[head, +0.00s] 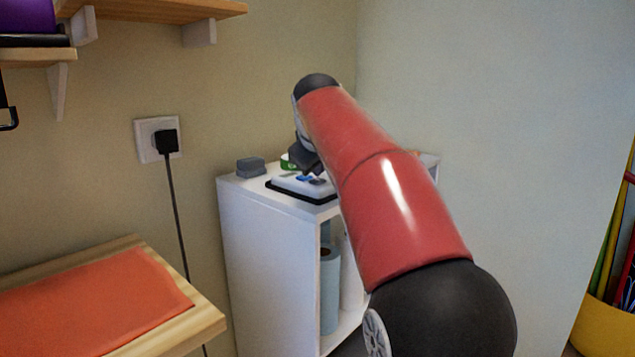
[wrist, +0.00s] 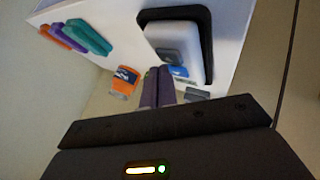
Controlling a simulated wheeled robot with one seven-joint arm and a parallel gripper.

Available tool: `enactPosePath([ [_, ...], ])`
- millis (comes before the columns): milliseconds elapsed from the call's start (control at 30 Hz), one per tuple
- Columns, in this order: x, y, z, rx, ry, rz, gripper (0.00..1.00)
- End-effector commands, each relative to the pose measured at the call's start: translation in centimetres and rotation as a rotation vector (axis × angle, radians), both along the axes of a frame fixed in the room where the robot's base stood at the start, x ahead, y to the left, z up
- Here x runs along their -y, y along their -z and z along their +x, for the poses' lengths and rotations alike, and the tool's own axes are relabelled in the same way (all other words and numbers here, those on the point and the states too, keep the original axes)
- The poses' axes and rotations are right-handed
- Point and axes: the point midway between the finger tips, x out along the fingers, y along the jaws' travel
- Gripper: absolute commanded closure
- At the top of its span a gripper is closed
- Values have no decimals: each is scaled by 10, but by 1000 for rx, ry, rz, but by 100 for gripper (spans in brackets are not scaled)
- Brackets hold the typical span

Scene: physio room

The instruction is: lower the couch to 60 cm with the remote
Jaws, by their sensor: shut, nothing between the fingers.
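A white device with a black rim lies on top of a white cabinet, perhaps the remote (head: 300,187). In the wrist view the device (wrist: 178,35) shows a grey patch and a blue patch near its lower edge. My gripper (wrist: 158,73) is shut and empty, its fingertips close to that edge; I cannot tell whether they touch it. In the head view my gripper (head: 312,173) is over the device, partly hidden by my arm. No couch can be made out for certain, and no height reading is legible.
The white cabinet (head: 265,240) holds a blue roll (head: 329,290) below. A grey block (head: 250,167) sits beside the device. Several coloured pieces (wrist: 88,38) and an orange item (wrist: 124,80) show in the wrist view. A wooden surface (head: 205,320) with an orange top stands left; a socket (head: 150,138) is on the wall.

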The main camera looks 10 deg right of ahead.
Motion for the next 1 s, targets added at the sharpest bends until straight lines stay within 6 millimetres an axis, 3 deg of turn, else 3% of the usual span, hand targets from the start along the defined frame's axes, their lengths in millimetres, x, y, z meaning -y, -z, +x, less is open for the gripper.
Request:
enactPosePath([
  [1000,0,9,0,0,0,0,100],
])
